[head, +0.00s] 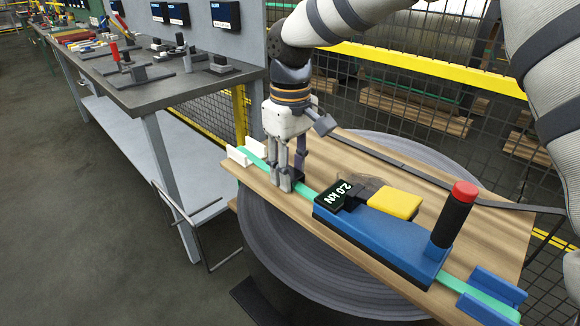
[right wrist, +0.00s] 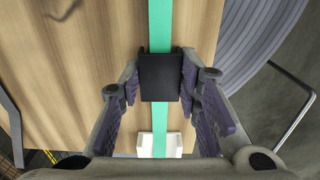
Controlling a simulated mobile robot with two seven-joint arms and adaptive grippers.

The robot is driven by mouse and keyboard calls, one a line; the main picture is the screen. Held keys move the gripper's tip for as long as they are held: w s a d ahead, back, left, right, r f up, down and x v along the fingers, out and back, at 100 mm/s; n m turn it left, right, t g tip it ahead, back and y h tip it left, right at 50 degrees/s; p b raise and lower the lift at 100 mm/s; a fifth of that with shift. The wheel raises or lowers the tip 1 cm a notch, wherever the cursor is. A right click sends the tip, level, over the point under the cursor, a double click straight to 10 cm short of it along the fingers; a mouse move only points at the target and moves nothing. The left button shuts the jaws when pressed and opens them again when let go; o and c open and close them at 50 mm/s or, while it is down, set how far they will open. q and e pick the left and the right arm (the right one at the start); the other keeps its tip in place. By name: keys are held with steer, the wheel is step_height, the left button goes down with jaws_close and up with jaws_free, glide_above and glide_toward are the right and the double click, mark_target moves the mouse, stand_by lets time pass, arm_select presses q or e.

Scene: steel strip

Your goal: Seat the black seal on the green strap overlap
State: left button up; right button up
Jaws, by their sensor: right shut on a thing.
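The black seal (right wrist: 160,77) is a small dark block between the fingers of my right gripper (right wrist: 160,90) in the right wrist view. It lies across the line of the green strap (right wrist: 160,24), which shows on both sides of it. In the head view my right gripper (head: 286,183) points down at the strap (head: 305,192), left of the blue tool, and is shut on the seal. The fingers mostly hide the seal there. I cannot tell whether it touches the strap or whether the strap ends overlap under it. My left gripper is out of view.
A blue tensioner (head: 378,236) with a "2.0 kN" display, yellow block and red-tipped black handle sits on the strap. A white guide (head: 238,156) and a blue guide (head: 495,291) stand at the wooden board's ends. A grey workbench (head: 150,82) with tools stands at left.

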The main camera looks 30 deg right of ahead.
steer(key=shift+f, duration=0.1)
stand_by(0.4)
steer(key=o, duration=1.2)
step_height(320, 180, up, 12)
